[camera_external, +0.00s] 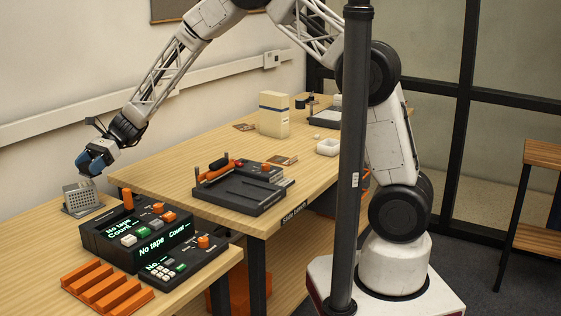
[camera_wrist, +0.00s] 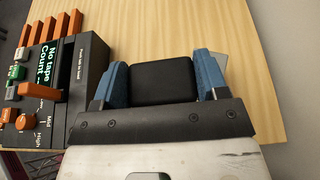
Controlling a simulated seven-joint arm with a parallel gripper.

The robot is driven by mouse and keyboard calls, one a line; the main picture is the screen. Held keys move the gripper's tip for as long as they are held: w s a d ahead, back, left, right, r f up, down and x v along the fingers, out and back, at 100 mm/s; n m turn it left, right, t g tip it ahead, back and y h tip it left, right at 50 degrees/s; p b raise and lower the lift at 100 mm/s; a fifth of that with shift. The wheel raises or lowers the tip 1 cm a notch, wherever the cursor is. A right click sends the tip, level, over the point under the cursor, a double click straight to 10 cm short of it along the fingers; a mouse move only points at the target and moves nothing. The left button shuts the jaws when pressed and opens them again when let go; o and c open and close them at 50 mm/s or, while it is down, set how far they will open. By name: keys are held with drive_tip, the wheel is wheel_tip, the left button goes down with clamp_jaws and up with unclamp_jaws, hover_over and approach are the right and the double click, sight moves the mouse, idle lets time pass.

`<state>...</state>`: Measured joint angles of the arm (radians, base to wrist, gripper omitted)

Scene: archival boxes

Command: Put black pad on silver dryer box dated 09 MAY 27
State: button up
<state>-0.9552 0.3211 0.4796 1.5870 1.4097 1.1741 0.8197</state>
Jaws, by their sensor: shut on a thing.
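My gripper (camera_external: 93,163) has blue fingers and points down at the left end of the near table. In the wrist view my gripper (camera_wrist: 162,80) is shut on a black pad (camera_wrist: 162,82), a rounded dark block between the two fingers. The pad cannot be made out in the external view. A silver perforated box (camera_external: 80,197) stands on the table just below and slightly left of the fingers; I see a gap between them. No date can be read on it. A pale grey edge (camera_wrist: 222,59) shows behind the right finger; I cannot tell what it belongs to.
A black console (camera_external: 138,240) with green displays and orange knobs stands right of the silver box; it also shows in the wrist view (camera_wrist: 85,85). An orange ribbed rack (camera_external: 105,290) is in front. A black tray device (camera_external: 240,190) and cream box (camera_external: 273,115) are on the other table.

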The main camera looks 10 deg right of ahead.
hover_over(79, 185)
drive_tip(key=shift+s+f, duration=0.1)
drive_tip(key=shift+f, duration=0.15)
drive_tip(key=shift+f, duration=0.1)
drive_tip(key=shift+f, duration=1.65)
drive_tip(key=shift+f, duration=0.15)
drive_tip(key=o, duration=0.9)
drive_tip(key=v, duration=1.2)
